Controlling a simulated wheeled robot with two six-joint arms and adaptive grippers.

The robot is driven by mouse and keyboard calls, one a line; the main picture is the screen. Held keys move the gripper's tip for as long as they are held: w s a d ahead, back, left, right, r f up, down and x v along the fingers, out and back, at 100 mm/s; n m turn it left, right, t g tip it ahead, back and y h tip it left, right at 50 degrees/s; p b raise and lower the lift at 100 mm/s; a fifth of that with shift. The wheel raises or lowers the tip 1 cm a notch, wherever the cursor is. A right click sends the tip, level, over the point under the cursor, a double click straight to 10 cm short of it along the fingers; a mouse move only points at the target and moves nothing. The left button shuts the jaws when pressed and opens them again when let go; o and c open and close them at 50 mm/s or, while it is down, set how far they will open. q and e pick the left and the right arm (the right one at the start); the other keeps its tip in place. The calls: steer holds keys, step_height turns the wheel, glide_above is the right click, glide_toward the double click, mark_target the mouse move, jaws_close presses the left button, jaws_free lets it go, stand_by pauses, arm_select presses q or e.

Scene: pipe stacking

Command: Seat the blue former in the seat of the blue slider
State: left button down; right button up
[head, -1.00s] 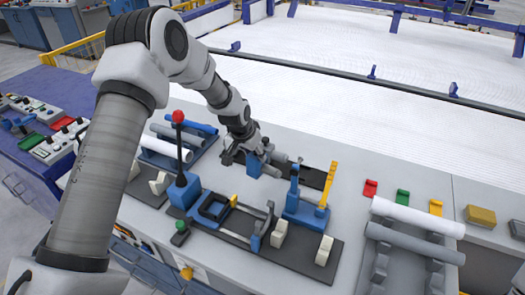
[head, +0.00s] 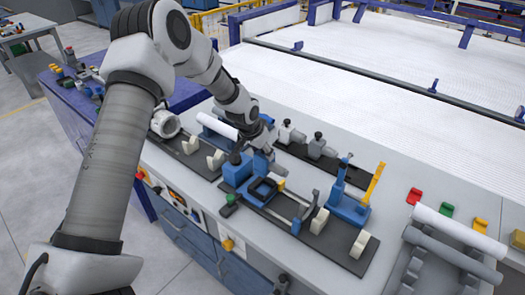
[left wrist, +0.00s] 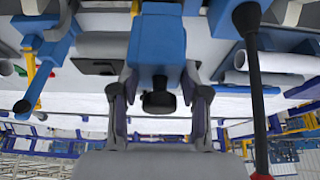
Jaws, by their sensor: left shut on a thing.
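My left gripper (head: 266,148) is shut on the blue former (head: 262,163), a blue block. In the left wrist view, the fingers (left wrist: 158,90) close on both sides of the blue former (left wrist: 155,42), and its black knob shows between them. In the head view the former appears just behind the blue slider (head: 250,196), a square blue frame with a dark opening, its seat. I cannot tell how high the former is above it. My arm partly hides the former. My right gripper is not in view.
A blue block (head: 236,172) stands left of the slider; its red-topped lever rises beside the gripper in the wrist view (left wrist: 256,90). Grey formers with black knobs (head: 290,134) stand behind. A blue post (head: 340,182) and yellow bar (head: 374,185) stand right.

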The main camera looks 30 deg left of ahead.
mark_target(263, 173)
arm_select(q)
steer(key=f+b, duration=0.2)
steer(key=f, duration=0.1)
steer(key=shift+w, duration=0.2)
step_height(263, 173, down, 4)
steer(key=b, duration=0.3)
steer(key=shift+r, duration=0.15)
steer(key=shift+f+b, duration=0.95)
steer(key=shift+f, duration=0.6)
steer(key=shift+c, duration=2.4)
jaws_free()
steer(key=shift+s, duration=0.1)
steer(key=v, duration=1.2)
